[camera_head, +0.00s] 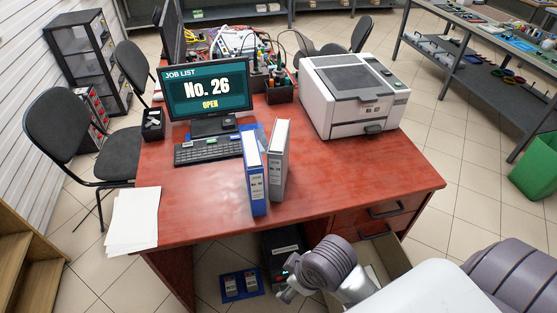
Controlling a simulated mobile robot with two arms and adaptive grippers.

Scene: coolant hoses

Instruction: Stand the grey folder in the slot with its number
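The grey folder (279,162) stands upright on the red-brown desk, right of the screen. Its spine carries a white label whose number is too small to read surely. A blue folder (255,174) stands close on its left, also with a spine label. No numbered slot can be made out clearly. The screen (208,92) reads "JOB LIST", "No. 26", "OPEN". My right arm comes in at the lower right; its gripper end (289,289) is low in front of the desk, apart from both folders, and its fingers are not clear. My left gripper is not in view.
A white printer (352,95) fills the desk's right back. A keyboard (208,149) and papers (133,220) lie left. The desk's (340,170) middle right is clear. A chair (85,150) stands left.

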